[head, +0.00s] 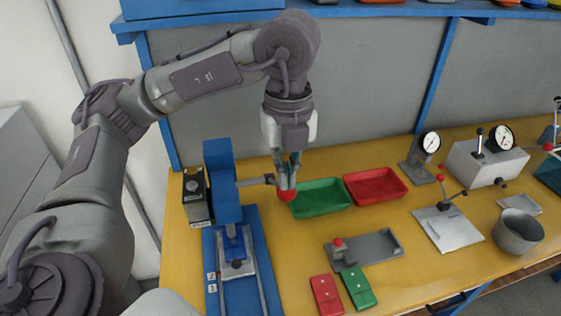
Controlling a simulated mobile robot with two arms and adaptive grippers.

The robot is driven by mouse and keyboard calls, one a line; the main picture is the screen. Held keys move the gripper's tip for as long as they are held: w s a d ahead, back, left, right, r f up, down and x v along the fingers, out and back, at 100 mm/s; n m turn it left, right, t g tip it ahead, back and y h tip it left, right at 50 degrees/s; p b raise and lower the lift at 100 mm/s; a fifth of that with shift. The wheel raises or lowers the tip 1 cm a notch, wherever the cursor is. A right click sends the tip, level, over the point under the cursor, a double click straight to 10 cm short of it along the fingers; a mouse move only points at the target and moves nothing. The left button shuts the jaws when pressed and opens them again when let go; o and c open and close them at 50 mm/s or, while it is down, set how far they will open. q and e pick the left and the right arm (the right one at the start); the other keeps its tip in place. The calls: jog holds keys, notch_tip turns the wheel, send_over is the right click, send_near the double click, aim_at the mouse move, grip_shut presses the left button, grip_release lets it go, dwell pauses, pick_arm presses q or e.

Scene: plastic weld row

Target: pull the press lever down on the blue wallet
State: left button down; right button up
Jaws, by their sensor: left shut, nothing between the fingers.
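A blue press (222,185) stands at the left of the yellow table. Its grey lever (255,181) sticks out to the right, roughly level, and a red knob (287,194) hangs at its end. My left gripper (287,178) points down with its fingers together at the lever's end, just above the knob. It appears to touch or nearly touch the lever; I cannot tell which. Under the press head a small blue piece (233,247), perhaps the blue wallet, sits on a grey plate, partly hidden by the press. My right gripper is not in view.
A green tray (320,207) and a red tray (375,186) lie right of the knob. A red wallet (326,294) and a green wallet (358,288) lie in front, near a grey fixture (375,247). A black box (195,198) stands left of the press.

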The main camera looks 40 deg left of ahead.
pick_arm(q)
notch_tip(320, 180, up, 6)
jog(key=w+a+p, duration=0.1)
jog(key=p, duration=0.2)
jog(key=shift+w+a+p, duration=0.15)
jog(key=shift+a+p, duration=0.1)
jog(key=shift+p, duration=0.15)
jog(key=shift+f, duration=0.1)
dwell(0.4)
